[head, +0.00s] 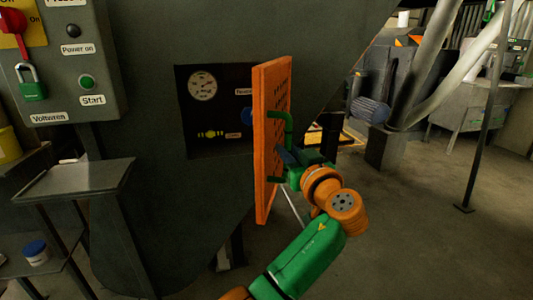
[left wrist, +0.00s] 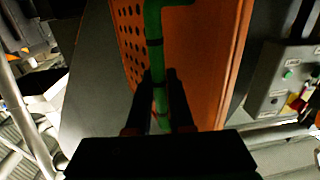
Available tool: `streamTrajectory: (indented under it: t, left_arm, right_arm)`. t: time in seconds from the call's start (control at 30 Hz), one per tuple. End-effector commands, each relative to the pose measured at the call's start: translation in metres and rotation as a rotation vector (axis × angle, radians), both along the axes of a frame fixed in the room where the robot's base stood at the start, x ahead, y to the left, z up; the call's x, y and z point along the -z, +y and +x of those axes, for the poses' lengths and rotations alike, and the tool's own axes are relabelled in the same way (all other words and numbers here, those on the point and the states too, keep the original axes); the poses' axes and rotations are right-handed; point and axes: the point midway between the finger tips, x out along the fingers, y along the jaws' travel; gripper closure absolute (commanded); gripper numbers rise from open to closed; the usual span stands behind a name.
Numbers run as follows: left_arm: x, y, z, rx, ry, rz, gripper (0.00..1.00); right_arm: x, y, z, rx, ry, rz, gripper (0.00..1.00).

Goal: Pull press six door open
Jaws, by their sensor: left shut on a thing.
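The orange door (head: 264,190) stands swung out from the dark grey press, seen nearly edge-on in the head view. It has rows of round holes, which also show on the door in the left wrist view (left wrist: 208,65). A green bar handle (head: 288,128) is fixed to its outer face; in the left wrist view the handle (left wrist: 153,35) runs between my fingers. My left gripper (head: 287,158) is shut on this handle, at the right of the door. The recess (head: 222,140) behind the door is exposed, with a round gauge (head: 202,85) and yellow fittings. My right gripper is out of view.
A grey control box (head: 62,60) with a start button and green padlock is at upper left. A small grey shelf (head: 80,178) juts out below it. A thin dark post (head: 485,120) stands at right. The floor (head: 420,235) at lower right is clear.

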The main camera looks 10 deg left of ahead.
Motion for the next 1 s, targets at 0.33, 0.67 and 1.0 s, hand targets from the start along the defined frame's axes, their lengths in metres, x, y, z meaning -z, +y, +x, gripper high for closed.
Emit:
streamTrajectory:
  t: [0.33, 0.67, 1.0]
  left_arm:
    - [-0.003, -0.012, -0.003, 0.011, -0.006, 0.003, 1.00]
    - [-0.003, -0.011, -0.003, 0.011, -0.006, 0.002, 0.50]
    - [-0.001, -0.015, -0.009, 0.010, -0.004, 0.001, 0.50]
  right_arm:
    - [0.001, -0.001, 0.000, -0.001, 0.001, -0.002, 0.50]
    - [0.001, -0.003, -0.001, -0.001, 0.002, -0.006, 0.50]
    - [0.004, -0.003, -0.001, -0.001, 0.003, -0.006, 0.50]
